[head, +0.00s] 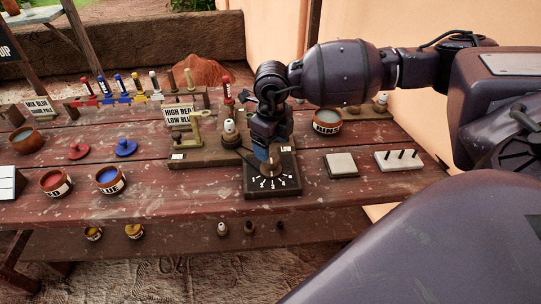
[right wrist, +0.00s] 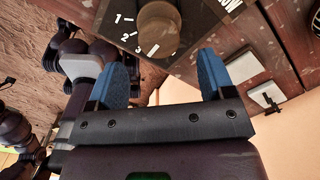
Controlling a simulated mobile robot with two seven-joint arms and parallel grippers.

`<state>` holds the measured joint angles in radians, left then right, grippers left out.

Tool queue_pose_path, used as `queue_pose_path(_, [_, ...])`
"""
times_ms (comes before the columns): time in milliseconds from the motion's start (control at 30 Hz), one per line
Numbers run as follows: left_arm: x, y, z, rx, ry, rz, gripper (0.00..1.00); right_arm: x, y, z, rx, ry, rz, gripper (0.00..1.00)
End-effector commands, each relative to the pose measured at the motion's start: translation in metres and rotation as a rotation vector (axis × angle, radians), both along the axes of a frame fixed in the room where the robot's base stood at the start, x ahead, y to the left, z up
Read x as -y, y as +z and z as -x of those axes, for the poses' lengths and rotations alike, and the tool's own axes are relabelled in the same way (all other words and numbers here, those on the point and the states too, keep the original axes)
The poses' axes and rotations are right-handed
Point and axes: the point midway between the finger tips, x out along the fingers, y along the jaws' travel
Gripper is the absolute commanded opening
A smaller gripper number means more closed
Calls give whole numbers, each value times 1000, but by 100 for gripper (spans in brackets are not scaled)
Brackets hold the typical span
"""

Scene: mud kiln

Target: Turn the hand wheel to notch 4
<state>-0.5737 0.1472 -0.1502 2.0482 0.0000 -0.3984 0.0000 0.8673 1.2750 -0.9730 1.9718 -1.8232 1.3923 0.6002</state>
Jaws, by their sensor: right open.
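The hand wheel (head: 271,169) is a small round brown knob on top of a dark box (head: 272,191) with white numbered notches around its front side and the word LOW. In the right wrist view the hand wheel (right wrist: 158,27) is at the top, with the numbers 1, 2 and 3 beside it. My right gripper (head: 266,153) points down just over the wheel and partly hides it. In the wrist view its two blue fingers (right wrist: 163,76) stand wide apart with nothing between them. My left gripper is not in view.
A wooden stand with a sign (head: 179,117) is left of the box. A bowl (head: 327,122), a pale square tile (head: 341,165) and a white block with black pegs (head: 399,160) are to the right. Red (head: 55,182) and blue (head: 110,180) paint bowls are at the left.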

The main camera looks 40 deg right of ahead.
Motion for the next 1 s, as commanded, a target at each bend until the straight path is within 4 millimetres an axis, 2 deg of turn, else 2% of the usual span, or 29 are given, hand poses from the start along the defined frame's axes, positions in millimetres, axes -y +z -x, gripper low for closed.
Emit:
queue_pose_path(100, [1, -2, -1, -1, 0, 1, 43, 0, -21, 0, -3, 0, -1, 75])
queue_pose_path(300, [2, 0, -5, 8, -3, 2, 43, 0, -40, 0, -1, 0, -2, 75])
queue_pose_path(700, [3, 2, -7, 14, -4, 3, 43, 0, -45, 0, 2, 1, -2, 75])
queue_pose_path(767, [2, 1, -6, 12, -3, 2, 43, 0, -45, 0, 0, 0, -2, 68])
queue_pose_path(1000, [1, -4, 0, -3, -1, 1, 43, 0, -45, 0, 0, 0, -2, 31])
